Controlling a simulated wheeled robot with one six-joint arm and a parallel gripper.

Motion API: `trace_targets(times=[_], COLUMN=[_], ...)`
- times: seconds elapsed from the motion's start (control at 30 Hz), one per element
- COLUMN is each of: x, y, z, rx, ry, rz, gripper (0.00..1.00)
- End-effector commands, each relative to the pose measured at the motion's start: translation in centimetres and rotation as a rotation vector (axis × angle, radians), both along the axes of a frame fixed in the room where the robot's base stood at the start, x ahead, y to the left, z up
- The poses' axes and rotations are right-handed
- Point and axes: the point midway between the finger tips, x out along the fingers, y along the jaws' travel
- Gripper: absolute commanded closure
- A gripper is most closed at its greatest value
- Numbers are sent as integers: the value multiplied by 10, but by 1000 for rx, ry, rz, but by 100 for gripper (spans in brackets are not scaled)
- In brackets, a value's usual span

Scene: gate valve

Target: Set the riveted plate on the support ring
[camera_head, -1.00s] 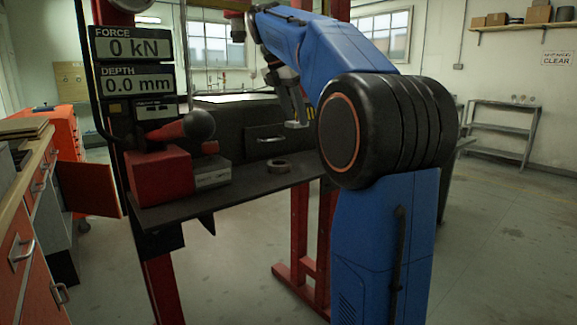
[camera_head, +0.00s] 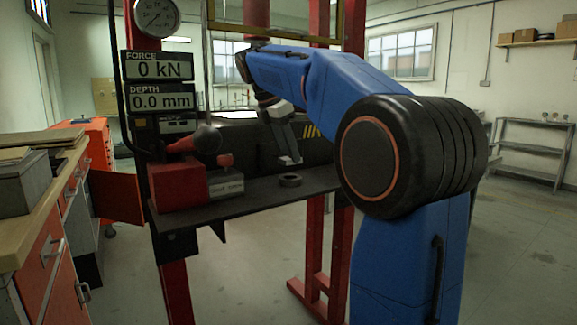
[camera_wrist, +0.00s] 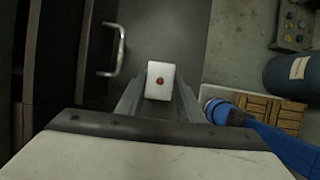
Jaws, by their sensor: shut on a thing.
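The riveted plate (camera_wrist: 160,80) is a small pale rectangular plate with a reddish rivet in its middle. My gripper (camera_wrist: 158,98) is shut on it; the plate shows at the fingertips in the wrist view. In the head view the plate (camera_head: 291,160) is a small light piece at the end of my gripper (camera_head: 286,154). The support ring (camera_head: 290,180) is a short dark ring lying on the press shelf. The plate appears above the ring with a small gap in the picture; depth is hard to tell. The ring does not show in the wrist view.
A red block (camera_head: 178,187) and a grey block (camera_head: 226,187) stand left of the ring on the dark shelf (camera_head: 255,198). Red press posts (camera_head: 315,240) rise nearby. A display reads 0 kN and 0.0 mm. The shelf around the ring is clear.

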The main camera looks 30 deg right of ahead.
Motion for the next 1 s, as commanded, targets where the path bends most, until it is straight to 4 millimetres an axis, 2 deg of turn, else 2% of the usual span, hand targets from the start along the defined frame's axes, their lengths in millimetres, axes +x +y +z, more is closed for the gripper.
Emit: trace_targets(times=[0.3,0.73,0.77,0.83,1.0], x=[-1,0,0,0,0], y=[0,0,0,0,0], z=[-37,-43,-43,-43,-43], rx=[0,0,0,0,0], ry=[2,0,0,0,0], rz=[-1,0,0,0,0], gripper=[92,92,64,47,47])
